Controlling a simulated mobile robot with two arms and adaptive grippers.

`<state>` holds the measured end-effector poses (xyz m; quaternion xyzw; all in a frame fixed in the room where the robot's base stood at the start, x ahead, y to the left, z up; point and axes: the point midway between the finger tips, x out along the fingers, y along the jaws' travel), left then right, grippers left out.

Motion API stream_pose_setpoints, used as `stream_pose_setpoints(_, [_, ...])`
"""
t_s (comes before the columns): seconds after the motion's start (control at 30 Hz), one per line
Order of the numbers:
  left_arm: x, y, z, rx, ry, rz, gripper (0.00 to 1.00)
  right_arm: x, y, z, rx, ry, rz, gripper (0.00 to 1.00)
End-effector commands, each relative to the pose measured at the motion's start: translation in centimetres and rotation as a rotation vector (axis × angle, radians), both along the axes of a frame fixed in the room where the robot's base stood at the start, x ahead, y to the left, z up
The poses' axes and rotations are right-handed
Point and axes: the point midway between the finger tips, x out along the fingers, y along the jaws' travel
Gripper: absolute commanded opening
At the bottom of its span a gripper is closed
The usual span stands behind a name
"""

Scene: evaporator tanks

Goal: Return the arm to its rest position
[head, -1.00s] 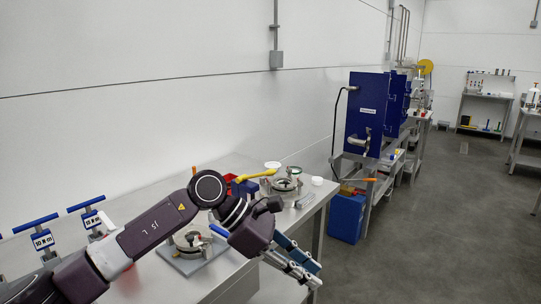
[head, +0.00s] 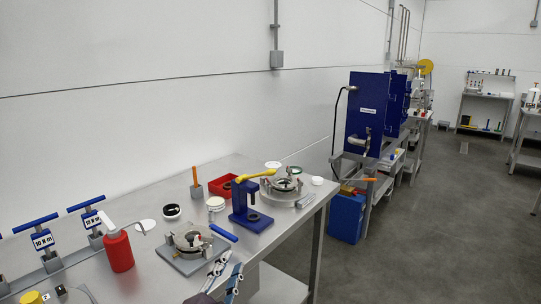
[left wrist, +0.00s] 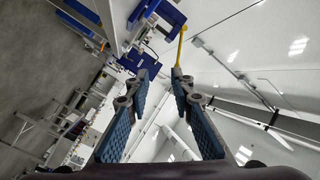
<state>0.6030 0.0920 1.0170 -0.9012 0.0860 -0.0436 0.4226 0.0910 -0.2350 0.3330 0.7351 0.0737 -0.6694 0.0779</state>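My left gripper (head: 228,272) shows at the bottom of the head view, low beside the front edge of the workbench (head: 262,240). Its two fingers are apart with nothing between them. In the left wrist view the blue-padded fingers (left wrist: 159,80) are spread, with an empty gap. The rest of my left arm is mostly below the head view's frame. My right gripper is in neither view now.
The bench holds a red bottle (head: 119,250), a round metal fixture on a plate (head: 190,243), a blue press with yellow lever (head: 246,205), and a red bin (head: 222,186). A blue cabinet (head: 366,115) stands beyond. The floor at right is clear.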

Motion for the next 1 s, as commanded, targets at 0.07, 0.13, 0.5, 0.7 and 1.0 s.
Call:
stream_pose_setpoints(0.07, [-2.3,2.8,-5.2,-0.101,0.19,0.081,0.22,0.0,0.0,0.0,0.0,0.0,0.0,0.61])
stream_pose_setpoints(0.13, [-4.9,5.0,-9.3,-0.181,0.349,0.153,0.22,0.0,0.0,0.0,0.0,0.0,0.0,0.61])
stream_pose_setpoints(0.5, [-22.6,10.4,-23.2,-0.443,1.012,0.457,0.22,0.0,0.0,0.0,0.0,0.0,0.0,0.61])
stream_pose_setpoints(0.7, [-30.5,11.3,-25.5,-0.5,1.235,0.568,0.22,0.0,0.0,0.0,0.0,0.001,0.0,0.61])
stream_pose_setpoints(1.0, [-31.2,11.1,-31.8,-0.5,1.311,0.6,0.22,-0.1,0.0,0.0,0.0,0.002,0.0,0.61])
